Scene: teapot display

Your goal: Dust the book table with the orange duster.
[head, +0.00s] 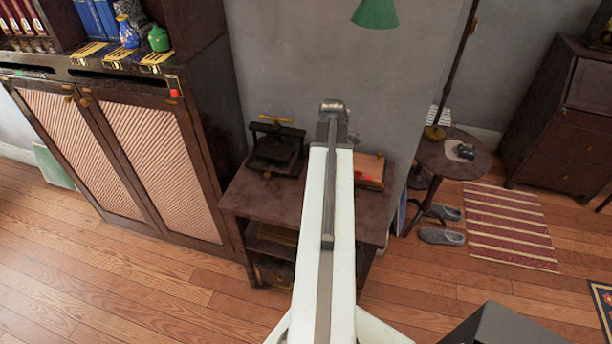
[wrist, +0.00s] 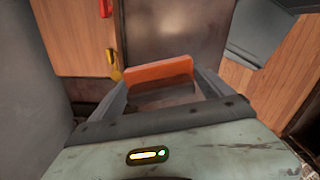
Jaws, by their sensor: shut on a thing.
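The book table (head: 262,200) is a low dark brown table against the grey wall, with shelves below. My arm crosses in front of it in the head view, and my gripper (wrist: 157,88) is at the far end. In the wrist view the two fingers are shut on the orange duster (wrist: 157,72), whose orange block shows between them. A dark brown surface (wrist: 180,30), likely the tabletop, lies beyond it. I cannot tell whether the duster touches it. In the head view the duster is not clearly visible behind my arm.
A black book press (head: 275,150) stands at the table's back left. A book (head: 372,168) with something red on it lies at the right. A tall cabinet (head: 200,120) stands left, a small round table (head: 435,160) right. In the wrist view, red (wrist: 106,8) and yellow (wrist: 114,66) items show.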

